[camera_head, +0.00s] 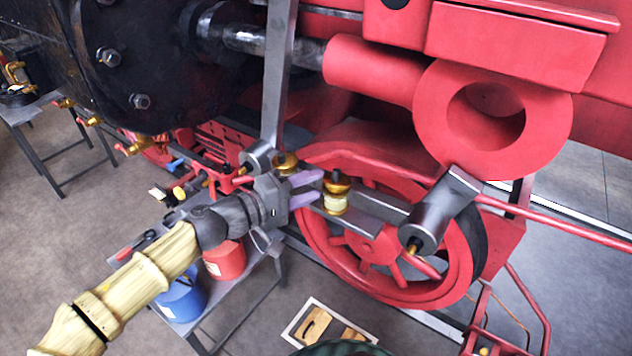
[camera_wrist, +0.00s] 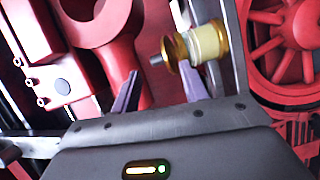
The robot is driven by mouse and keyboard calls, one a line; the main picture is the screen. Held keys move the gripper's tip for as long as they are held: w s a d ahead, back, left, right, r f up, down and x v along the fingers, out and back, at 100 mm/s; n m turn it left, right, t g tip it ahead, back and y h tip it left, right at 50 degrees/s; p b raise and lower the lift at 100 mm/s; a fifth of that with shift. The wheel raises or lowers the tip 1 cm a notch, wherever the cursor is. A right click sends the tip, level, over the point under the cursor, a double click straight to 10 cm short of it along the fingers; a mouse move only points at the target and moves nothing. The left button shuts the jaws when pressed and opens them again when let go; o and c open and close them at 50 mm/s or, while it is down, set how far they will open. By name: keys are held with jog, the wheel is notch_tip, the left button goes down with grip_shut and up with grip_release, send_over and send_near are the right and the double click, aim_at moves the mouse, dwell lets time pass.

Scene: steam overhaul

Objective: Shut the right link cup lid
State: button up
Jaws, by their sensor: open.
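The right link cup (camera_head: 336,203) is a cream body with brass fittings on the grey link bar, beside the red wheel. Its brass lid (camera_head: 337,187) with a small knob is at the top; I cannot tell whether it is fully seated. In the wrist view the cup (camera_wrist: 208,42) lies sideways, its brass disc (camera_wrist: 171,55) and grey pin facing left. My gripper (camera_head: 320,187) is open, its two lavender fingers just left of the cup, apparently empty. In the wrist view (camera_wrist: 157,68) the right finger is partly behind the cup. Contact cannot be told.
Another brass cup (camera_head: 286,162) stands close behind my gripper on the left. A grey crank piece (camera_head: 440,215) is at the right. A table (camera_head: 232,290) with a red pot (camera_head: 225,261) and blue pot (camera_head: 182,298) stands below my arm. Red frame parts hang above.

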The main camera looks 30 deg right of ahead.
jog(key=shift+a+r+p, duration=0.2)
jog(key=shift+a+p, duration=0.15)
jog(key=shift+a, duration=0.4)
jog(key=shift+a+r+p, duration=0.15)
jog(key=shift+a+p, duration=0.15)
jog(key=shift+a, duration=0.45)
jog(key=shift+a+r+p, duration=0.2)
jog(key=shift+a+p, duration=0.15)
jog(key=shift+a, duration=0.4)
jog(key=shift+p, duration=0.3)
jog(key=a+r+b, duration=0.1)
jog(key=a+b, duration=0.5)
jog(key=a, duration=1.1)
jog(key=shift+s+a, duration=0.15)
jog(key=shift+a, duration=0.05)
jog(key=shift+c, duration=0.6)
